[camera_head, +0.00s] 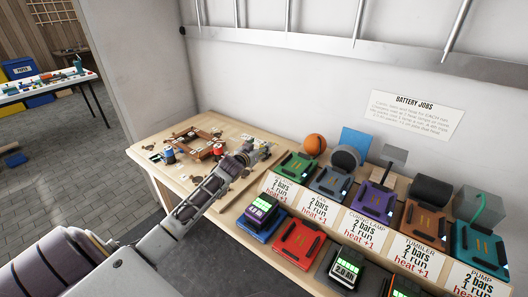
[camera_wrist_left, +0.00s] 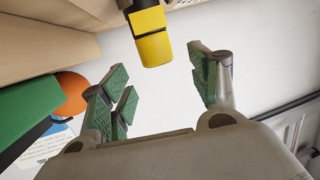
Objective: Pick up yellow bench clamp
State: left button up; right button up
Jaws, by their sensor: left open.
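The yellow bench clamp (camera_wrist_left: 152,42) shows in the left wrist view as a yellow block with a black upper part, cut off by the top edge. My left gripper (camera_wrist_left: 158,75) is open, with green pads on both sides. The clamp is just beyond the fingertips and near the middle of the gap; I see no contact. In the head view my left gripper (camera_head: 256,154) is over the right part of the wooden bench. I cannot make out the clamp there. My right gripper is in neither view.
The wooden bench (camera_head: 150,127) holds a brown frame (camera_head: 200,142) and small loose parts. To the right, a sloped rack carries a green dock (camera_head: 295,166), an orange ball (camera_head: 314,144) and several other docks. A battery (camera_head: 261,212) stands in front. A white wall (camera_head: 270,85) rises behind.

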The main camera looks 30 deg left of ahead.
aim_at(263, 144)
pick_arm(q)
jog(key=shift+f+x, duration=0.1)
jog(key=shift+x, duration=1.2)
jog(key=shift+f+x, duration=0.15)
jog(key=shift+x, duration=1.15)
jog(key=shift+d, duration=0.1)
jog(key=shift+r, duration=0.1)
jog(key=c, duration=1.4)
